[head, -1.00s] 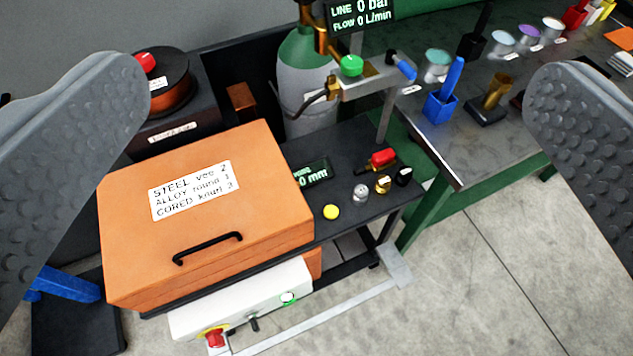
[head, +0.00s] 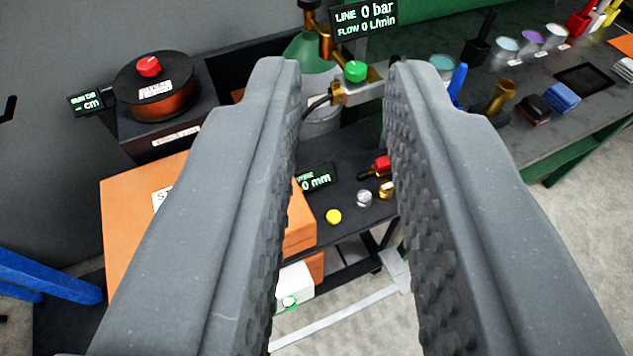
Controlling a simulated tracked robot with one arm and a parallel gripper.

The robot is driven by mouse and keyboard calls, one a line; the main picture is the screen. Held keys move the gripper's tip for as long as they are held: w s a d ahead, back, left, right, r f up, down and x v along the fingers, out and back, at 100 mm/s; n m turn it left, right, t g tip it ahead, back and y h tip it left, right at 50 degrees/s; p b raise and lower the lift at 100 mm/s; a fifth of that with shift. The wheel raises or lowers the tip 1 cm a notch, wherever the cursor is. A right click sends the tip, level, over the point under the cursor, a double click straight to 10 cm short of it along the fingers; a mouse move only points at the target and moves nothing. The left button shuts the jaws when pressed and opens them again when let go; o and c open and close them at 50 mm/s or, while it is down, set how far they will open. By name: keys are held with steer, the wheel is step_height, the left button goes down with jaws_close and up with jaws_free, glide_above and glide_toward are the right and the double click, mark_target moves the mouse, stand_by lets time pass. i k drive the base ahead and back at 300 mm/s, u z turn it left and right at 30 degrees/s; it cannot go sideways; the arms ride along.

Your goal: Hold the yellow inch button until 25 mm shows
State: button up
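The yellow inch button (head: 333,217) is a small round cap on the dark cart top, seen in the gap between my two fingers. The small black display (head: 314,178) behind it reads 0 mm in green; its upper line is partly hidden by my left finger. My gripper (head: 337,80) has its two grey, knobbed fingers apart with nothing between them. It looks to be above and short of the button, not touching it. The left finger covers much of the orange welder box (head: 130,200).
Right of the button stand a silver knob (head: 364,198), a brass fitting (head: 386,190) and a red-capped fitting (head: 381,165). Behind are a gas regulator with a green knob (head: 355,71) and a wire spool (head: 153,85). A bench (head: 540,125) with cups is at right.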

mark_target(334, 216)
steer(key=k, duration=1.25)
steer(key=z, duration=0.6)
steer(key=i, duration=1.55)
steer(key=u, duration=0.4)
